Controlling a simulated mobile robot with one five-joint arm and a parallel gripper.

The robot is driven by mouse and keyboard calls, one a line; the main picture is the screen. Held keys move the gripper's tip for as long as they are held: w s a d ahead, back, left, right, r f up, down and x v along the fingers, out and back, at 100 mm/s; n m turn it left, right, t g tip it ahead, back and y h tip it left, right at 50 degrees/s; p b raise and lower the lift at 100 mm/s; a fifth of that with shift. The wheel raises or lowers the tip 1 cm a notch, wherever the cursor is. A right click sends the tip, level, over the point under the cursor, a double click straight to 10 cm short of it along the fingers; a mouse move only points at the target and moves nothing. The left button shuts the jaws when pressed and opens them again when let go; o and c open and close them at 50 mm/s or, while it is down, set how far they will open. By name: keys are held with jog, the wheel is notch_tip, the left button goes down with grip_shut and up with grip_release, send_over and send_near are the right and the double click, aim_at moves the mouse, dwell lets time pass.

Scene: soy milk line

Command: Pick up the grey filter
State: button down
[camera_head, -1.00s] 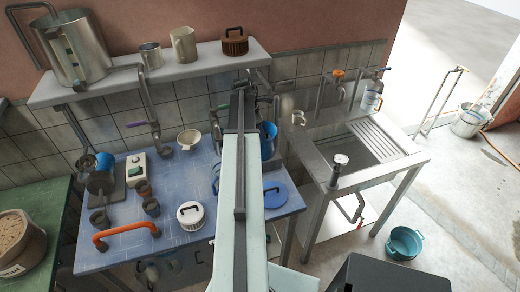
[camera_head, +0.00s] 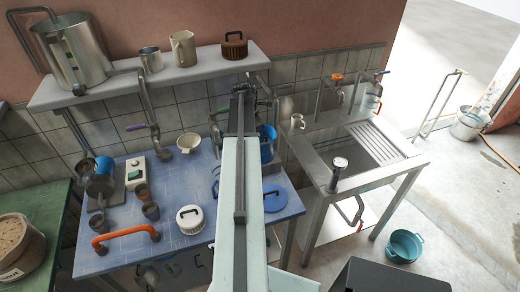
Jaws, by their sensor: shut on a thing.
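My pale arm reaches up the middle of the picture, and my gripper (camera_head: 256,92) is at its far end, in front of the tiled wall just below the shelf. It is shut on a small dark grey thing (camera_head: 264,91), which I take to be the grey filter. The arm's end and the dark background hide most of it, so its outline and tilt are unclear. It appears to be above the back edge of the blue table (camera_head: 178,180).
A shelf (camera_head: 110,88) with pots, jugs and a brown lidded thing (camera_head: 235,45) is close above. A blue jug (camera_head: 267,145) stands beside the arm. A steel sink (camera_head: 375,143) is to the right. A white lidded thing (camera_head: 190,218) and several cups are on the blue table.

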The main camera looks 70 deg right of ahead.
jog(key=shift+r, duration=0.15)
dwell(0.8)
notch_tip(320, 180, up, 12)
jog(key=p, duration=1.3)
jog(key=s+a, duration=0.2)
jog(key=s, duration=0.6)
jog(key=s+a+b, duration=0.1)
jog(key=s+a, duration=0.1)
jog(key=s, duration=0.7)
jog(key=shift+s+a+f, duration=0.2)
jog(key=shift+a, duration=0.1)
